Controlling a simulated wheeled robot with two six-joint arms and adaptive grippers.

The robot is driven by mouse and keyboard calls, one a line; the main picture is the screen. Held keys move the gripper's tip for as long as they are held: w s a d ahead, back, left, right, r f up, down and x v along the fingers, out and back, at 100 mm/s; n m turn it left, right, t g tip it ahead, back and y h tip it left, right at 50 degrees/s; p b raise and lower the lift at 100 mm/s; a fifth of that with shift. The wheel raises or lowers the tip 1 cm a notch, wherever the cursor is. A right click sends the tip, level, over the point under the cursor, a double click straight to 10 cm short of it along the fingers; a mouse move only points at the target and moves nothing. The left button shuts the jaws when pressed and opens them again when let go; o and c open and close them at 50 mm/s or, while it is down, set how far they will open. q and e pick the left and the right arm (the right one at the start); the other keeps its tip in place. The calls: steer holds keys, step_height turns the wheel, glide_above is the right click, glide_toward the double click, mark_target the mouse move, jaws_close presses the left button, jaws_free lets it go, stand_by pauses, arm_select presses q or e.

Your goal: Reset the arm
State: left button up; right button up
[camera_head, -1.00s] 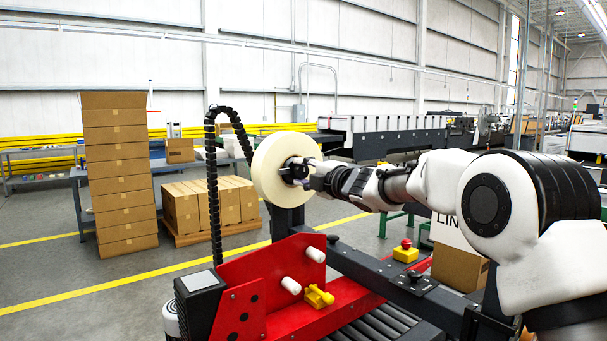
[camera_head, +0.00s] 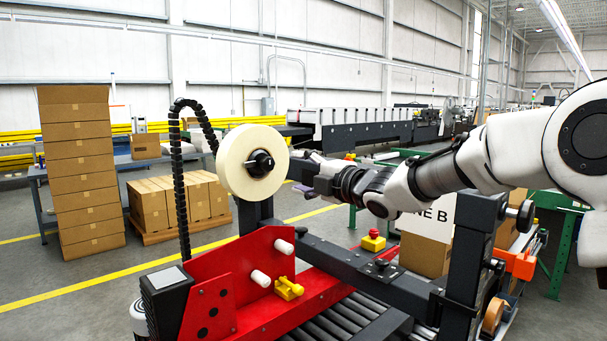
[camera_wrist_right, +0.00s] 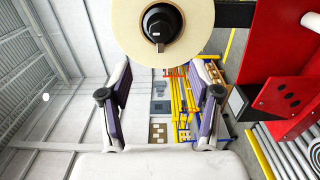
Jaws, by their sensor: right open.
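My right arm comes in from the right in the head view. Its gripper (camera_head: 304,178) is just right of the tape roll, apart from it. In the right wrist view the two fingers of the gripper (camera_wrist_right: 160,92) are spread wide with nothing between them. The cream tape roll (camera_head: 246,162) sits on a black hub at the top of the red and black machine (camera_head: 255,285). The roll also shows ahead of the fingers in the right wrist view (camera_wrist_right: 195,40). My left gripper is not in view.
A tall stack of flat brown cartons (camera_head: 80,170) stands at the left, with boxes on a pallet (camera_head: 165,234) beside it. A red and yellow stop button (camera_head: 374,240) is on the machine below my right arm. A conveyor line (camera_head: 365,128) is behind.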

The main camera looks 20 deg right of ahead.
steer(key=shift+s+d+f, duration=0.1)
steer(key=shift+s, duration=0.1)
stand_by(0.3)
